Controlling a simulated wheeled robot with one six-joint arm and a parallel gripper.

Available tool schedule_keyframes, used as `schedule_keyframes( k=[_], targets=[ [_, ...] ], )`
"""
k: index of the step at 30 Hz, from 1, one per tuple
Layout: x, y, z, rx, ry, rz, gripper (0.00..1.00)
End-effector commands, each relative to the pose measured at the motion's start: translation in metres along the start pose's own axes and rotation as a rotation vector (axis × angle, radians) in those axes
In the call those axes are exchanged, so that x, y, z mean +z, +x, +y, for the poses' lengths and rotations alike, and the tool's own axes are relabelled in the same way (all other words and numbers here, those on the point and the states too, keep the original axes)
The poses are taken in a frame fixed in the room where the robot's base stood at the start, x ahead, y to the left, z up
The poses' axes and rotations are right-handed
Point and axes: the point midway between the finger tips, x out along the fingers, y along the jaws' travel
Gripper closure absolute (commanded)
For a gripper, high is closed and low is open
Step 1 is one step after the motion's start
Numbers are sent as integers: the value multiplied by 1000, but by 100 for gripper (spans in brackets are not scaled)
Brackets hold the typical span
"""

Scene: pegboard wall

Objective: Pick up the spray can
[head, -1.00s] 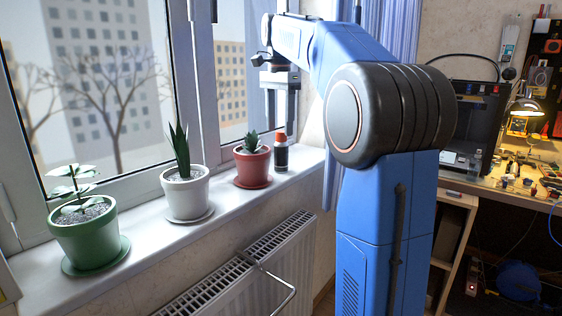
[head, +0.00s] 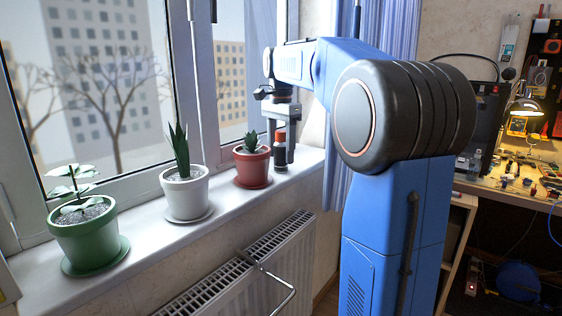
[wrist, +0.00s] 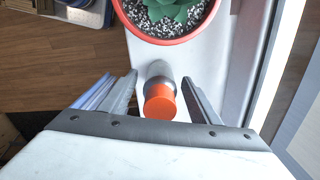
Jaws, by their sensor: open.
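The spray can (head: 280,158), dark with an orange-red cap, stands upright on the windowsill to the right of the red-brown plant pot. In the wrist view the orange cap of the spray can (wrist: 160,104) lies between the two fingers, seen from above. My gripper (head: 281,143) points down over the can, with a finger on either side of it. In the wrist view my gripper (wrist: 159,79) is open, with a visible gap between the can and each finger. Part of the can is hidden by a finger in the head view.
The red-brown pot (head: 253,168) with a succulent stands close to the can. A white pot (head: 186,194) and a green pot (head: 84,240) stand farther left on the sill (head: 140,236). The window is behind, a radiator (head: 255,265) below. A cluttered workbench (head: 500,188) is at right.

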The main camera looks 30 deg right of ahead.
Motion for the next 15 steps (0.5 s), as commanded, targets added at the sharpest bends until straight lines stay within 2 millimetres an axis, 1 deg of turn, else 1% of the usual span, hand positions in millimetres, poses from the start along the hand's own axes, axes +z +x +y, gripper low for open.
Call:
schedule_keyframes(
  k=[2, 5, 6, 8, 9, 10, 11, 15],
  targets=[
    [0, 0, 0, 0, 0, 0, 43],
    [0, 0, 0, 0, 0, 0, 65],
    [0, 0, 0, 0, 0, 0, 74],
    [0, 0, 0, 0, 0, 0, 89],
    [0, 0, 0, 0, 0, 0, 92],
    [0, 0, 0, 0, 0, 0, 92],
    [0, 0, 0, 0, 0, 0, 96],
    [0, -1, 0, 0, 0, 0, 96]
  ],
)
